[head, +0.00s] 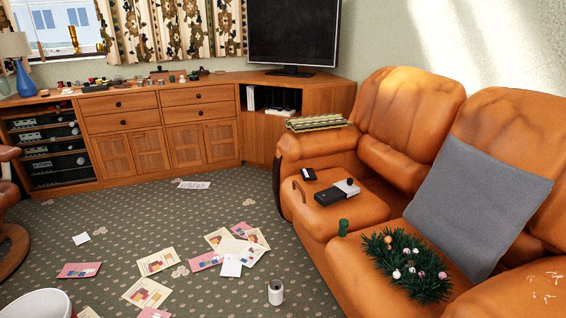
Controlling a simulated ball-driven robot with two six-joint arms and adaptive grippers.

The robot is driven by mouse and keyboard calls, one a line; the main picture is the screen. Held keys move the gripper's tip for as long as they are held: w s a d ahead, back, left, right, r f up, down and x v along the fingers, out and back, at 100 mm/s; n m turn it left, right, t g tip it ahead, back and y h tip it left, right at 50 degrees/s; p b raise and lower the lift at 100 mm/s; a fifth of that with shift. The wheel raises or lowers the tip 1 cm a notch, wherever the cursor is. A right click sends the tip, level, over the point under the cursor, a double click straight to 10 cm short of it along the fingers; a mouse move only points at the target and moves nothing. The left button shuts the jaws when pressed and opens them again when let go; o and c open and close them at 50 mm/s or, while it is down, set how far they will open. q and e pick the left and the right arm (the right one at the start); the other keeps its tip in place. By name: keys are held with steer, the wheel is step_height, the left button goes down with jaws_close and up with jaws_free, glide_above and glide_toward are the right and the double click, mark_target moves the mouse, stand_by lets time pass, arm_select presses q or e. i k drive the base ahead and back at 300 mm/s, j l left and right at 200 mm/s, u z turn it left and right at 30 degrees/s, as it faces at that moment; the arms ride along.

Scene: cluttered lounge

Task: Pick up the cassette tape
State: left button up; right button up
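A small flat dark item with a pale patch (308,174), perhaps the cassette tape, lies on the seat of the orange leather sofa (345,222), near its left armrest. It is too small in the head view to be sure what it is. A larger black and white device with a knob on top (337,192) lies just to its right and nearer, on the same seat. Neither of my grippers shows in the head view.
A green wreath with baubles (408,268), a grey cushion (480,205) and a small green object (343,227) are on the sofa. Papers (157,262), a can (276,292) and a white bucket-like container (37,303) stand or lie on the carpet. A wooden cabinet (185,127) lines the wall.

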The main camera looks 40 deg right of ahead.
mark_target(308, 175)
steer(key=i+z, duration=0.25)
steer(key=i, duration=0.75)
steer(key=i+z, duration=0.2)
steer(key=i, duration=0.8)
steer(key=i+z, duration=0.4)
steer(key=i+j+z, duration=0.2)
steer(key=z, duration=0.2)
steer(key=i+j+z, duration=0.75)
steer(key=k+l, duration=0.05)
steer(key=l, duration=0.05)
